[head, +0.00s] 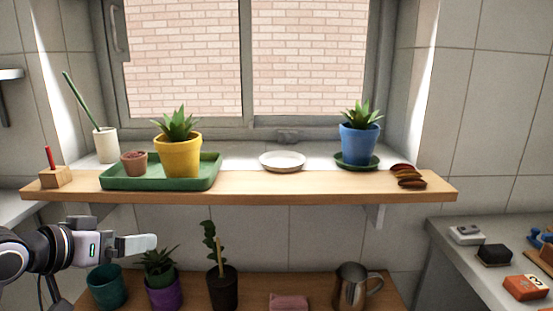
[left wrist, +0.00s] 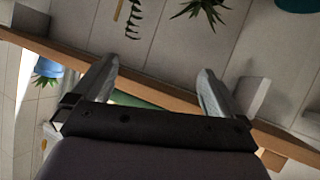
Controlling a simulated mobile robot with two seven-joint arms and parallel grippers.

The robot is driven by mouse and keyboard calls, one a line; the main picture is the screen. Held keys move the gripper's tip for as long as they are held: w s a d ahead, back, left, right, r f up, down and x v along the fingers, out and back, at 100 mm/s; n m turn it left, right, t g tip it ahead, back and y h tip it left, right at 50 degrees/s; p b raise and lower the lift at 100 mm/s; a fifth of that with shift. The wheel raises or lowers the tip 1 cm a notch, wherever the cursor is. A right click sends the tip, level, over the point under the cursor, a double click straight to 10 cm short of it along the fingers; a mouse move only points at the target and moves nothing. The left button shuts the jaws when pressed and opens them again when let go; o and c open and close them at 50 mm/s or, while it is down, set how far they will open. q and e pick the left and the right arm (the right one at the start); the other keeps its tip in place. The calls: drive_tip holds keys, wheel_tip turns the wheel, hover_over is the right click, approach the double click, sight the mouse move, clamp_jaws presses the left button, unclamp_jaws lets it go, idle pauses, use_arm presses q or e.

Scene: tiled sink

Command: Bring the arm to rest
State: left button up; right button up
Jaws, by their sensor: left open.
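My left gripper (head: 140,243) comes in from the left in the head view, in front of and below the wooden shelf (head: 300,188). In the left wrist view its two fingers (left wrist: 156,92) are spread apart with nothing between them. The shelf edge (left wrist: 180,103) runs slantwise behind the fingers there. In the head view the gripper is above a teal pot (head: 107,287) and a purple pot with a plant (head: 163,290); I cannot tell the exact gap. My right gripper is not in view.
On the shelf are a green tray (head: 205,180) with a yellow pot (head: 181,157), a white saucer (head: 282,161) and a blue pot (head: 359,141). Below stand a dark pot (head: 223,290) and a metal jug (head: 352,288). A side counter (head: 470,276) is at right.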

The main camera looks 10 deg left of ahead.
use_arm(q)
wheel_tip(320, 180, down, 12)
drive_tip(key=d+p, duration=0.2)
drive_tip(key=d, duration=0.1)
drive_tip(key=s+d+f+m+g+p, duration=0.1)
drive_tip(key=s+d+f+m+p, duration=0.1)
drive_tip(key=s+d+f, duration=1.1)
drive_tip(key=s+f, duration=0.3)
drive_tip(key=shift+s+d+f+g+p, duration=0.3)
drive_tip(key=shift+s+d+f+p, duration=0.05)
drive_tip(key=shift+s+f+p, duration=0.05)
